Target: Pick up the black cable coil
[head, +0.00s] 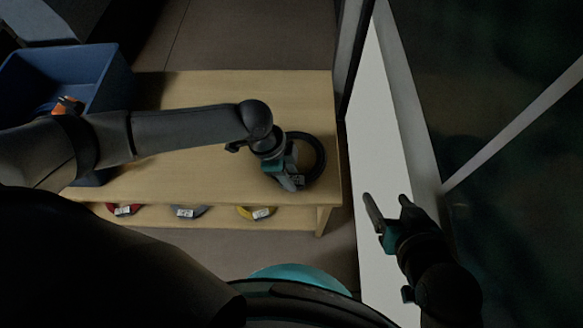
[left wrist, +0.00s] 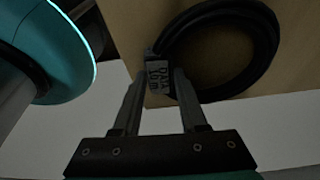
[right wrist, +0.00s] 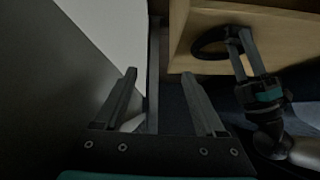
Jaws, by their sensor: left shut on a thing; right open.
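The black cable coil (head: 319,160) lies on the right end of the wooden table, partly hidden by my left gripper in the head view. It also shows in the left wrist view (left wrist: 268,70), with a label tag (left wrist: 158,78) on its near side. My left gripper (head: 291,180) is at the coil's left side, its fingers shut on the coil at the tag. The coil and my left gripper also show in the right wrist view, the coil (right wrist: 199,45) near the table edge. My right gripper (head: 386,200) is open and empty, off to the right of the table.
The wooden table (head: 240,120) has a lower shelf with a red coil (head: 122,210), a grey coil (head: 188,212) and a yellow coil (head: 258,213). A blue bin (head: 90,65) with an orange item stands at the table's left. A white panel (head: 375,130) runs along the right.

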